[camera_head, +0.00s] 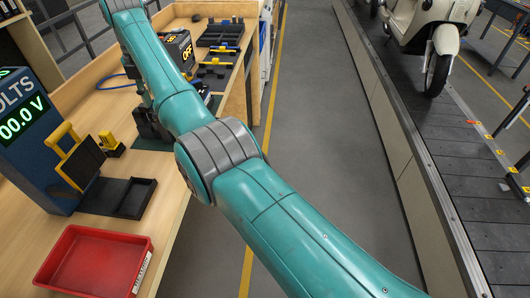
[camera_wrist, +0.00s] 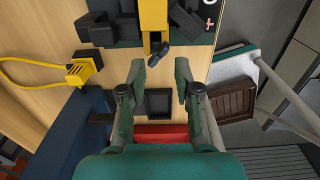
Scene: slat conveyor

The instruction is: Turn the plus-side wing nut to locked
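In the wrist view a yellow bar (camera_wrist: 153,16) runs down from the top edge over a dark unit. A small black winged piece (camera_wrist: 160,51), which looks like a wing nut, sits at its lower end. A red plus mark (camera_wrist: 208,22) shows on a pale spot to its right. I cannot tell whether the winged piece is locked. My gripper (camera_wrist: 159,76) is open, its two green fingers apart and empty, just below the winged piece and not touching it. In the head view my arm hides the gripper and the nut.
On the wooden bench (camera_head: 100,110) are a blue voltmeter (camera_head: 32,125), a black tray (camera_head: 134,197), a red bin (camera_head: 95,262) and a box reading OFF (camera_head: 181,55). A yellow plug (camera_wrist: 79,73) with a cable lies left in the wrist view. The conveyor (camera_head: 470,165) carries a scooter (camera_head: 436,40).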

